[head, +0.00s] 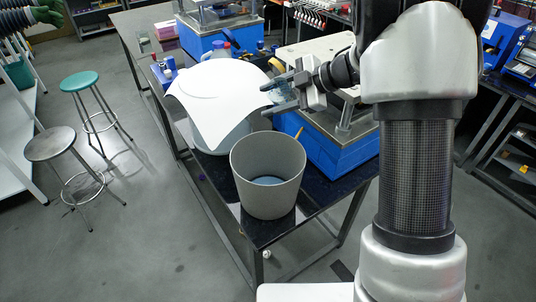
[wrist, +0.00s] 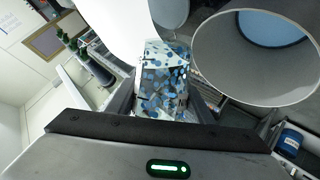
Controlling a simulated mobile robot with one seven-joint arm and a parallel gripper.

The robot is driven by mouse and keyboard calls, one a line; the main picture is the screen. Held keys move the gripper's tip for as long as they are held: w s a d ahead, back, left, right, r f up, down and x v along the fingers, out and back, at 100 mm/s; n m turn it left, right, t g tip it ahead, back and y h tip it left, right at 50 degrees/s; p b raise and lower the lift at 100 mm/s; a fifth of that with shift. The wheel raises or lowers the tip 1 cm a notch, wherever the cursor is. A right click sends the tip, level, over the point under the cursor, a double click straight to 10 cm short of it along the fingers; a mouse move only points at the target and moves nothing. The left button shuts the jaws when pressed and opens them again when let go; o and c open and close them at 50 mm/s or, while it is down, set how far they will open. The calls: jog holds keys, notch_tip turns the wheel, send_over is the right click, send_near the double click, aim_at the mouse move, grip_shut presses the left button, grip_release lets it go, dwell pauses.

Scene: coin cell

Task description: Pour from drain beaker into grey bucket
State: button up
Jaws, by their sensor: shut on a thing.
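The grey bucket (head: 266,200) stands upright near the front end of the dark table. Its open mouth shows a blue patch low inside. In the wrist view the bucket (wrist: 235,75) is at upper right, close beside the beaker. My gripper (head: 268,98) is behind and a little above the bucket in the head view. In the wrist view my gripper (wrist: 163,100) is shut on a clear beaker (wrist: 165,75) with blue and pale discs or spots showing through it. In the head view the beaker is mostly hidden, and its tilt is hard to tell.
A curved white sheet (head: 205,100) lies over a rounded pale vessel (head: 222,138) left of my gripper. A blue-based machine (head: 335,150) stands right of the bucket. The table's front edge is just before the bucket. Two stools (head: 52,145) stand on the floor at left.

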aim_at(275, 86)
jog(key=r, duration=0.1)
jog(key=w+r+m+g, duration=0.1)
jog(key=r+y, duration=0.1)
jog(key=shift+w+d+g, duration=0.25)
jog(key=shift+d+g, duration=0.05)
jog(key=shift+d, duration=0.1)
jog(key=shift+w+d+r+m+g+y, duration=0.4)
jog(key=shift+w+r+m+g+y, duration=0.3)
jog(key=shift+m, duration=0.4)
jog(key=shift+w+d+r+m+g+y, duration=0.1)
jog(key=shift+w+r+m+g+y, duration=0.15)
jog(key=shift+r, duration=0.35)
jog(key=shift+w+r+m+g+y, duration=0.15)
jog(key=shift+r+m+g, duration=0.15)
jog(key=shift+r, duration=0.3)
notch_tip(275, 86, up, 6)
jog(key=shift+r, duration=0.15)
jog(key=shift+s, duration=0.1)
